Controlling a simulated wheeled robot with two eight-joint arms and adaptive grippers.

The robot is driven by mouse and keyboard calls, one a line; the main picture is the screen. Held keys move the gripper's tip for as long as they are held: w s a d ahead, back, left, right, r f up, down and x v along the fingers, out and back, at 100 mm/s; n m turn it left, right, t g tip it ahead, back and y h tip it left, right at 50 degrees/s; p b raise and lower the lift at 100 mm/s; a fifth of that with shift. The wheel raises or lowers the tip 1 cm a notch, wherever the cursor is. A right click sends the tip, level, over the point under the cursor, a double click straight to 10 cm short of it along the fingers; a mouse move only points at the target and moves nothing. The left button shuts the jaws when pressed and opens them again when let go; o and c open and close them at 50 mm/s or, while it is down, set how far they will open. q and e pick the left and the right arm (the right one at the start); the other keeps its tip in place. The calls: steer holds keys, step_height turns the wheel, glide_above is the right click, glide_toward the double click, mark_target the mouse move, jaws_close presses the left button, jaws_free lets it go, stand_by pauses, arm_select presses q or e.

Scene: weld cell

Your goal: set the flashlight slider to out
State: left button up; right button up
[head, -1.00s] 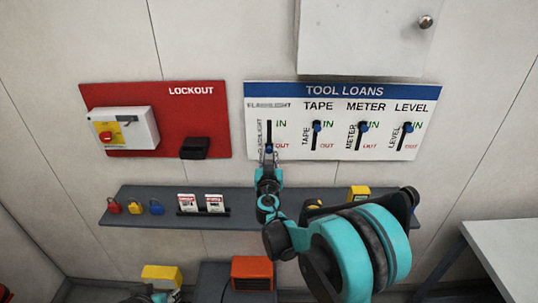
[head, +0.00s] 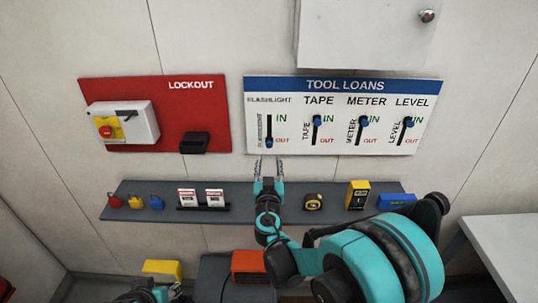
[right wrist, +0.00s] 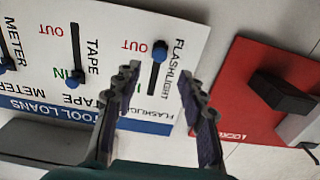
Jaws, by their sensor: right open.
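The flashlight slider (head: 269,142) is a blue knob in the leftmost vertical slot of the white TOOL LOANS board (head: 343,90). Its knob sits at the bottom of the slot, beside the red OUT label. In the right wrist view, the knob (right wrist: 159,51) also shows beside OUT, ahead of the spread fingers. My right gripper (head: 267,163) is open and empty, just below the board and apart from the knob. It also shows in the right wrist view (right wrist: 165,85).
The tape (head: 317,121), meter (head: 362,122) and level (head: 407,122) sliders sit near IN. A red LOCKOUT board (head: 215,115) is to the left. Below, a grey shelf (head: 240,214) holds padlocks, tags, a tape measure (head: 313,202) and other tools. A cabinet (head: 365,35) hangs above.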

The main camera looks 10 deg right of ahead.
steer(key=s, duration=0.4)
steer(key=shift+a, duration=0.4)
steer(key=s+d+f+m+g+h+b, duration=0.15)
steer(key=s+d+f+g+b, duration=0.35)
steer(key=s+d, duration=0.55)
steer(key=s+a+f+n+g+y+b, duration=0.1)
steer(key=s+a+f+n+g+y, duration=0.1)
steer(key=s+f, duration=0.3)
steer(key=s+a+f+n+g+y+b, duration=0.1)
steer(key=s+f, duration=0.4)
steer(key=s, duration=0.7)
steer(key=a+g+y+b, duration=0.1)
steer(key=a+g+y, duration=0.1)
steer(key=shift+a+f+n+g, duration=0.2)
steer(key=shift+f+n+g, duration=0.1)
steer(key=shift+n, duration=0.05)
